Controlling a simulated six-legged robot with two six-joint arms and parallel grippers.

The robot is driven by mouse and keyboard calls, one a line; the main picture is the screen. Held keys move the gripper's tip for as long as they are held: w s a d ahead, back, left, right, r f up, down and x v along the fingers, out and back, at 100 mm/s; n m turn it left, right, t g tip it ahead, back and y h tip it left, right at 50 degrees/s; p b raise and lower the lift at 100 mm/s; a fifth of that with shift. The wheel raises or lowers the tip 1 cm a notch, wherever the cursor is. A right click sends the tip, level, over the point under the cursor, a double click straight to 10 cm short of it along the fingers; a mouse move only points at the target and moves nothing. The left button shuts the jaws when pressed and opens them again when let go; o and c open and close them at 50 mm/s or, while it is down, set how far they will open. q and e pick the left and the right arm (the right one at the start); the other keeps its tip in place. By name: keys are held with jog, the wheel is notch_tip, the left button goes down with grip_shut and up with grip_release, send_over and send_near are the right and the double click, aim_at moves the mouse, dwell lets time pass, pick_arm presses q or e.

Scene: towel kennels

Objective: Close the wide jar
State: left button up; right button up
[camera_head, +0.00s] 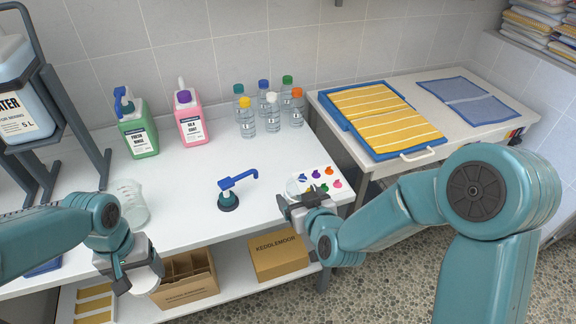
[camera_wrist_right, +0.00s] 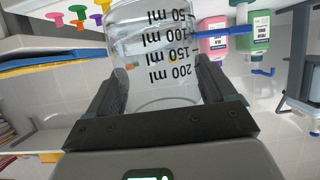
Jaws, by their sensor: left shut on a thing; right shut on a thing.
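A clear jar (camera_wrist_right: 160,55) with ml marks stands between the fingers of my right gripper (camera_wrist_right: 158,100), which is shut on it. The wrist picture is upside down, and the jar's round open rim shows near the gripper. In the head view my right gripper (camera_head: 300,203) is at the table's front right, with part of the clear jar (camera_head: 294,187) behind it. My left gripper (camera_head: 135,276) is shut on a white round lid-like piece (camera_head: 147,278), in front of the table edge. The arm partly hides this piece.
A clear beaker (camera_head: 133,207) stands left on the white table. A blue-handled pump (camera_head: 229,199) stands mid-table. Several small coloured pieces (camera_head: 322,180) lie near the right gripper. Green (camera_head: 138,135) and pink (camera_head: 190,125) jugs and several capped bottles (camera_head: 270,115) stand behind. Boxes (camera_head: 277,257) sit below.

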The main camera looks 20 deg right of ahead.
jog(key=s+a+f+n+g+y, duration=0.1)
jog(key=s+a+f+n+y, duration=0.2)
jog(key=a, duration=0.4)
jog(key=s+a+f+n+g+y, duration=0.2)
jog(key=s+a+f+n+y, duration=0.1)
jog(key=a, duration=0.4)
jog(key=shift+s+f+n+y, duration=0.35)
jog(key=shift+f+n+y, duration=0.4)
jog(key=shift+y, duration=0.25)
